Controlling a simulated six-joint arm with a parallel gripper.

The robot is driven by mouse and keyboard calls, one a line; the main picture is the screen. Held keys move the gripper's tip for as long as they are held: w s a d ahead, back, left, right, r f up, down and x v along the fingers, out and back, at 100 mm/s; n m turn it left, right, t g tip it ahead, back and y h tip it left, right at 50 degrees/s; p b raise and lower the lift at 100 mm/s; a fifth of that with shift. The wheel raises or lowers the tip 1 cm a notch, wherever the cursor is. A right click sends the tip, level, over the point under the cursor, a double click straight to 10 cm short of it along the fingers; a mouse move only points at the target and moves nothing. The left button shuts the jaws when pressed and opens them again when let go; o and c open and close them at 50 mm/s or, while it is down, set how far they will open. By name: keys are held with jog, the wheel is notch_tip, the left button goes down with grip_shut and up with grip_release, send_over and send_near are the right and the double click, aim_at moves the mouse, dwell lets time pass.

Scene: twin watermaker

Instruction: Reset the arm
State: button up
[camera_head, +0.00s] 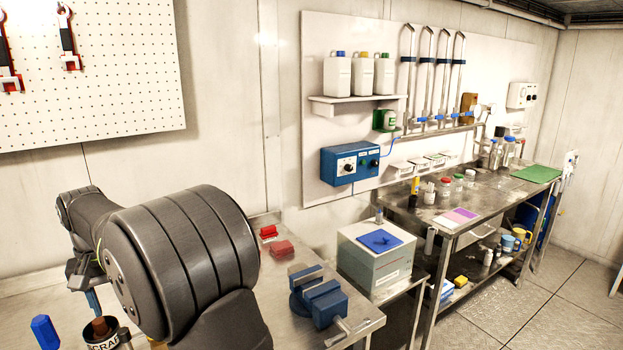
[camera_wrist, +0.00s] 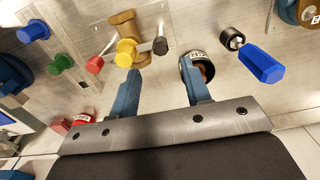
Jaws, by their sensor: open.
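My gripper (camera_wrist: 161,84) is in the wrist view with its two blue fingers spread apart and nothing held between them. It hangs over the metal workbench. In the head view the gripper is at the lower left, mostly hidden behind my dark arm; one blue finger (camera_head: 93,301) shows. A round cup labelled SCRAP (camera_head: 103,340) stands on the bench close by. In the wrist view the cup (camera_wrist: 186,66) shows just beyond the right finger, partly covered by it; I cannot tell whether they touch.
Around the gripper are a blue-handled tool (camera_wrist: 261,64), a brass fitting with a yellow knob (camera_wrist: 126,50), and blue (camera_wrist: 34,31), green (camera_wrist: 60,63) and red (camera_wrist: 94,65) knobs. A blue vise (camera_head: 322,302) and red blocks (camera_head: 282,248) lie right of my arm.

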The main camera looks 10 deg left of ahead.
aim_at(124, 330)
notch_tip(124, 330, down, 8)
jog(key=shift+f, duration=0.15)
dwell(0.5)
notch_tip(124, 330, up, 17)
notch_tip(124, 330, down, 17)
jog(key=shift+f, duration=0.1)
jog(key=n, duration=0.8)
jog(key=shift+w+n, duration=0.1)
jog(key=shift+n, duration=0.2)
jog(key=n, duration=0.4)
jog(key=shift+w+n, duration=0.1)
jog(key=shift+n, duration=2.2)
